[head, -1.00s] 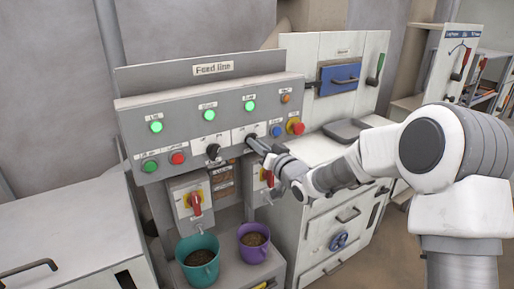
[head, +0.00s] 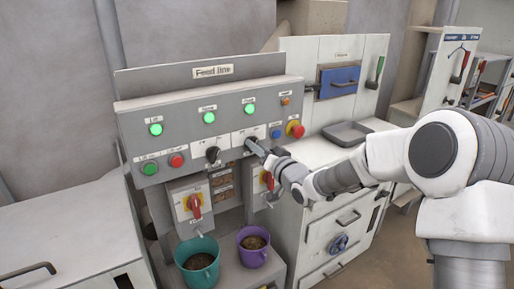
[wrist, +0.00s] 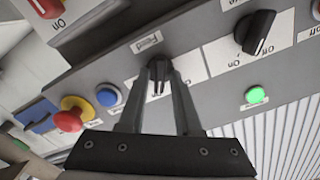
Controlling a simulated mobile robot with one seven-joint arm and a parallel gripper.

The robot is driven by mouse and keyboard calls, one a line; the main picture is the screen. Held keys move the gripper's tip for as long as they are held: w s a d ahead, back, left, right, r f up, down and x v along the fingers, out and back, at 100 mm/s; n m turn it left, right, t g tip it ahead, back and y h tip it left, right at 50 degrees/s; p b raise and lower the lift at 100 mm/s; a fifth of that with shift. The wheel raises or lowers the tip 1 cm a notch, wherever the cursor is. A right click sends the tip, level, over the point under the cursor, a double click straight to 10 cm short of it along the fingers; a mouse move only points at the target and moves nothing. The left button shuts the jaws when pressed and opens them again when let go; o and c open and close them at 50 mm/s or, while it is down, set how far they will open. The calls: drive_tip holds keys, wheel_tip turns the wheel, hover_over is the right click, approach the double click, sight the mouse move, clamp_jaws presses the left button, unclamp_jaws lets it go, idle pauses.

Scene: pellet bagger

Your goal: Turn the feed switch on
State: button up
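The feed switch is a black rotary knob (wrist: 158,72) on the grey panel, with a small label on one side and an On/Off plate around it. In the head view my gripper (head: 252,147) is at the panel and covers most of this knob. In the wrist view my gripper (wrist: 160,80) has its two fingers on either side of the knob's handle. The fingers look slightly apart, with a thin gap beside the handle; contact is not clear. The knob's exact pointing direction is hard to read.
A second black knob (head: 212,154) is left of the feed switch. Red emergency button (head: 296,130) and blue button (head: 276,132) are close on the right. Green lamps (head: 209,118) glow above. A red-handled switch (head: 194,204) and teal bucket (head: 198,258) are below.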

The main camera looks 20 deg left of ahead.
drive_tip(key=shift+o, duration=0.7)
drive_tip(key=shift+s+d, duration=0.1)
drive_tip(key=b+v, duration=0.1)
drive_tip(key=v, duration=1.6)
drive_tip(key=shift+d, duration=0.15)
